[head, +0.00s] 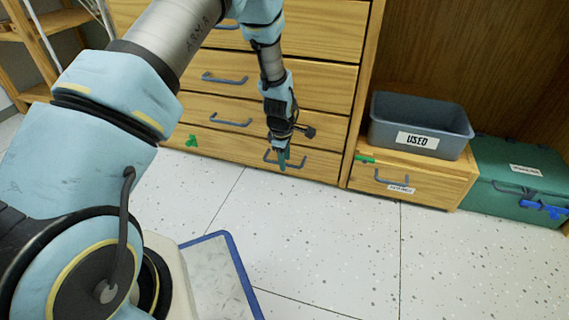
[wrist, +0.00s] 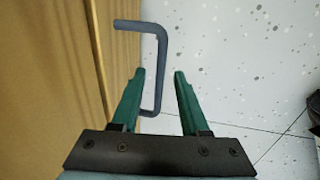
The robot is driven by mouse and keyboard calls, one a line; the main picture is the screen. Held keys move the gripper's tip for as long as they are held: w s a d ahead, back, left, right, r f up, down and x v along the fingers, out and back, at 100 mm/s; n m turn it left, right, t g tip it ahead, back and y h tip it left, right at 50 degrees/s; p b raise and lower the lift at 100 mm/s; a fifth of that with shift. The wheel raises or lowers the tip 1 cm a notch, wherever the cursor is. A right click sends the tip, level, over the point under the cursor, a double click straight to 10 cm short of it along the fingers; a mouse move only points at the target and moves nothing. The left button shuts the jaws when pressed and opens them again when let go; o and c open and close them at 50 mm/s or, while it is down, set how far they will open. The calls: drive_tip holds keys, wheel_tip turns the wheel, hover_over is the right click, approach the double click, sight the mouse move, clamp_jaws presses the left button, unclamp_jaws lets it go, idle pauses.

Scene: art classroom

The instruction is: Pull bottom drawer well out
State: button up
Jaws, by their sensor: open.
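The bottom drawer (head: 222,148) is the lowest wooden front of the chest and looks flush with the fronts above. Its blue-grey bar handle (head: 270,159) is partly hidden by my gripper in the head view. My gripper (head: 284,166) points down at that handle, and its green fingers are open. In the wrist view, the handle (wrist: 161,45) runs down between the open fingertips of my gripper (wrist: 160,75), with its lower end against or behind the left finger. I cannot tell whether they touch. The wooden front (wrist: 60,70) fills the left side.
Right of the chest, a grey bin (head: 383,139) marked USED stands on a small wooden drawer unit (head: 445,187). A green box (head: 490,160) with a blue clamp is farther right. The speckled floor (head: 310,235) before the chest is clear.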

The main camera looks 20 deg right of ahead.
drive_tip(key=shift+f, duration=0.1)
drive_tip(key=shift+c, duration=0.2)
clamp_jaws()
idle(1.3)
